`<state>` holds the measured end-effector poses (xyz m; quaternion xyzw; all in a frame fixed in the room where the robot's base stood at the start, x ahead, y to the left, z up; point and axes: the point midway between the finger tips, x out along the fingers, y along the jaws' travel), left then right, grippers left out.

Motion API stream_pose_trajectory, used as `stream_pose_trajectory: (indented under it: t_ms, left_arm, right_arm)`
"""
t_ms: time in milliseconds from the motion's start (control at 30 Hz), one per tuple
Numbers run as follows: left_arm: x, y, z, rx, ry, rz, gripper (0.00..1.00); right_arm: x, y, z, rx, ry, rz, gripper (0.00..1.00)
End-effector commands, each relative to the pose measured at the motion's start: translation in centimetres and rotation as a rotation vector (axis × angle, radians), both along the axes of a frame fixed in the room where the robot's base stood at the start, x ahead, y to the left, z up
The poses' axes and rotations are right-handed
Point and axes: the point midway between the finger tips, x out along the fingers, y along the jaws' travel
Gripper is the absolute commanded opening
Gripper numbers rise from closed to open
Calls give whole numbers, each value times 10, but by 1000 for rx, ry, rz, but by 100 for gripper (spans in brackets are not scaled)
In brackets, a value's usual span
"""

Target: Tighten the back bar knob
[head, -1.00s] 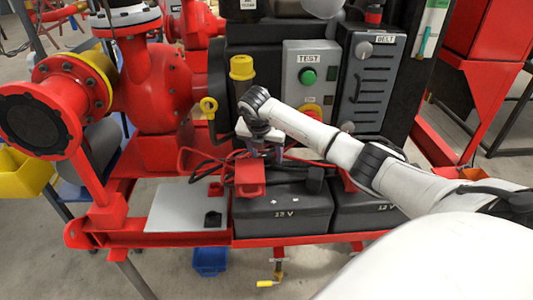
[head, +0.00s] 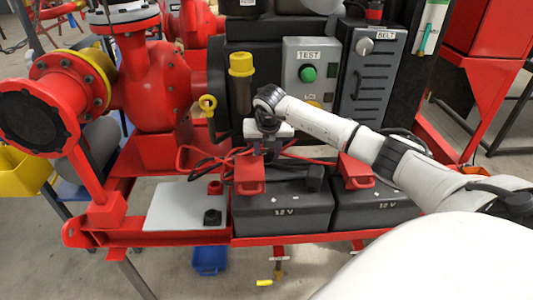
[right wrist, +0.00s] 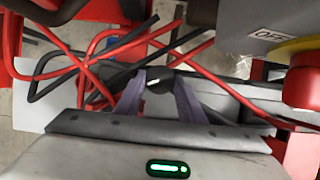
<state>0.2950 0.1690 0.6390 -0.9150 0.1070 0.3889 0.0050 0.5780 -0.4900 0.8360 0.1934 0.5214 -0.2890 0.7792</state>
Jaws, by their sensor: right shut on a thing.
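In the right wrist view a small black knob (right wrist: 158,82) sits between the tips of my right gripper (right wrist: 157,88), which is shut on it. In the head view my right gripper (head: 268,150) points down behind the batteries, and its wrist hides the knob there. A grey strip (right wrist: 235,98) runs to the right beside the knob; I cannot tell whether it is the bar. My left gripper is in neither view.
Red and black cables (right wrist: 85,65) loop around the gripper. Two black 12 V batteries (head: 285,213) with red clamps (head: 249,176) stand in front. The grey TEST box (head: 308,62) and a yellow-capped post (head: 241,66) are close behind. A red button (right wrist: 303,88) is at the right.

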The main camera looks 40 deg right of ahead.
Motion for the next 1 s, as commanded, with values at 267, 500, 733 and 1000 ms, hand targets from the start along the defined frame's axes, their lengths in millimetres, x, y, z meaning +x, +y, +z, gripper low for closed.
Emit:
stream_pose_trajectory:
  t_ms: [267,500,733,1000]
  left_arm:
    - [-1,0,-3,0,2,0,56]
    - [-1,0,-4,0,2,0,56]
    - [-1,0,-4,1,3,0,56]
    - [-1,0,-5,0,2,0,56]
  right_arm:
    - [0,-1,1,-2,-2,76,13]
    - [0,-1,1,-2,-2,74,51]
    - [0,-1,1,-1,-2,73,54]
    - [-5,3,18,-2,-5,75,54]
